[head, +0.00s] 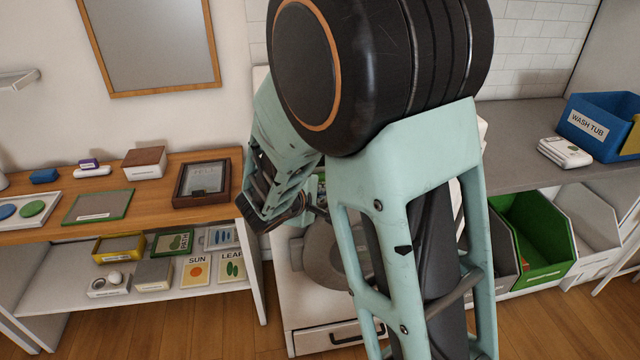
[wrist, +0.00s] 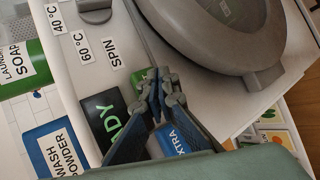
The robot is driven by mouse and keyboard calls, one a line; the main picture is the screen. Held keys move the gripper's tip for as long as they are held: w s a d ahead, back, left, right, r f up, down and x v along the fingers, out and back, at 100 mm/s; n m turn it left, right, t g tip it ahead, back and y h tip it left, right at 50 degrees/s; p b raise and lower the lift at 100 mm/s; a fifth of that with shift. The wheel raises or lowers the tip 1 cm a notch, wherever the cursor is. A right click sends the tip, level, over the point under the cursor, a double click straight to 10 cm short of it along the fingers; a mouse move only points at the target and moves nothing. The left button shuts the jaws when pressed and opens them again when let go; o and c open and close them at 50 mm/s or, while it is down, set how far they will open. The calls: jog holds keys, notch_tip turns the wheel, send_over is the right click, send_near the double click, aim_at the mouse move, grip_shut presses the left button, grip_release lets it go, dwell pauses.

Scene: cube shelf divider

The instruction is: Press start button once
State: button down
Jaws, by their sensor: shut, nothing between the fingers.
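The white washing machine (head: 305,312) stands in the middle of the head view, mostly hidden behind my arm. Its panel (wrist: 90,42) fills the upper left of the wrist view, with a grey dial (wrist: 96,10) and 40 °C, 60 °C and SPIN labels. My gripper (wrist: 160,84) is shut and empty, with its fingertips over the panel's edge. A small green piece (wrist: 141,76) shows right by the fingertips; it may be the start button, but no start label is readable. Contact cannot be told. My gripper is also in the head view (head: 302,212), partly hidden.
The round grey door (wrist: 220,30) is beside my gripper. A blue wash powder box (wrist: 55,150) stands at the lower left. A wooden shelf (head: 130,202) is left.

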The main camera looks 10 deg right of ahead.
jog(key=shift+w, duration=0.1)
dwell(0.6)
jog(key=shift+w+b, duration=0.35)
jog(key=shift+b, duration=0.1)
jog(key=shift+w, duration=0.6)
dwell(0.6)
jog(key=shift+b, duration=0.3)
jog(key=shift+s+b, duration=0.55)
jog(key=shift+s, duration=0.5)
jog(key=shift+s, duration=0.1)
